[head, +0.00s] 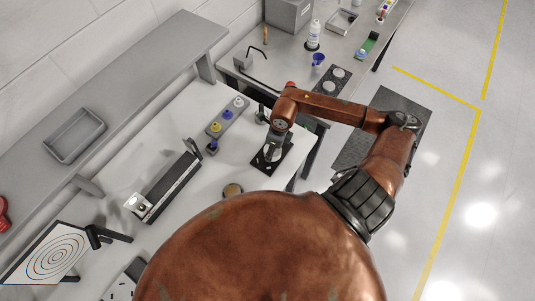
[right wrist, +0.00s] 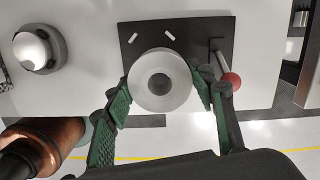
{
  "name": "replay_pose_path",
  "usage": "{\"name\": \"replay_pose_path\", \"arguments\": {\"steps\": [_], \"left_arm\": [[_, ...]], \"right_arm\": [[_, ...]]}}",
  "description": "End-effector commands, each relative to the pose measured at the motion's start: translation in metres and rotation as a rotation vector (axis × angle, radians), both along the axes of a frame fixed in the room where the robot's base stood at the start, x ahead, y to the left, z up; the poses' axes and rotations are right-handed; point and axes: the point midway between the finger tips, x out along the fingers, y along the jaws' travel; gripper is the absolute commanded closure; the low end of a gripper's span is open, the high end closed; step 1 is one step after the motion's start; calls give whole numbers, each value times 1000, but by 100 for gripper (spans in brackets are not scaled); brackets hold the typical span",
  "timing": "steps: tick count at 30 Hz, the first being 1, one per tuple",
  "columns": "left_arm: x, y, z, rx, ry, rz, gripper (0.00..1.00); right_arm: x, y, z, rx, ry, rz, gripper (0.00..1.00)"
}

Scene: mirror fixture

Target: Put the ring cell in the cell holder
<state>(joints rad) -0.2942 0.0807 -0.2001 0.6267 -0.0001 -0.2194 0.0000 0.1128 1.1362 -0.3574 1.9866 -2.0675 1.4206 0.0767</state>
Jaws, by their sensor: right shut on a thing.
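The ring cell (right wrist: 163,80) is a pale grey round piece with a darker round centre. In the right wrist view it sits between the green-padded fingers of my right gripper (right wrist: 162,92), which is shut on it. The cell holder (right wrist: 135,36) looks to be the dark plate with two short white marks and a red-ended lever (right wrist: 230,80). The ring cell overlaps the plate's lower middle; whether it touches the plate cannot be told. In the head view my right gripper (head: 272,150) is above the dark plate (head: 284,156). My left gripper is not in view.
A grey block with coloured knobs (head: 227,116) stands left of the plate. A long dark device (head: 172,188) lies farther left. A silver dome (right wrist: 33,48) is left of the plate in the right wrist view. The table's edge is close by the plate.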

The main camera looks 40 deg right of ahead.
Motion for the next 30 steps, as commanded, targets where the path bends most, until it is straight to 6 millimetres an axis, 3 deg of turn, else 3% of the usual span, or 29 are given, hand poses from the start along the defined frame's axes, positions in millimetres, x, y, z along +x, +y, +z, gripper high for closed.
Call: {"name": "replay_pose_path", "arguments": {"steps": [9, 16, 27, 28, 30], "left_arm": [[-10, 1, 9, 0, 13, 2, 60], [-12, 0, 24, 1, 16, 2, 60], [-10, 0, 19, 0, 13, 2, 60], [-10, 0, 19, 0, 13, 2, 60], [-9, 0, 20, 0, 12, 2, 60]], "right_arm": [[14, 18, -26, 2, 0, 0, 82], [14, 18, -54, 0, 0, -1, 82], [14, 17, -61, -2, -1, 1, 82], [14, 17, -61, -1, 0, 1, 49], [14, 17, -60, -1, 0, 1, 44]]}}
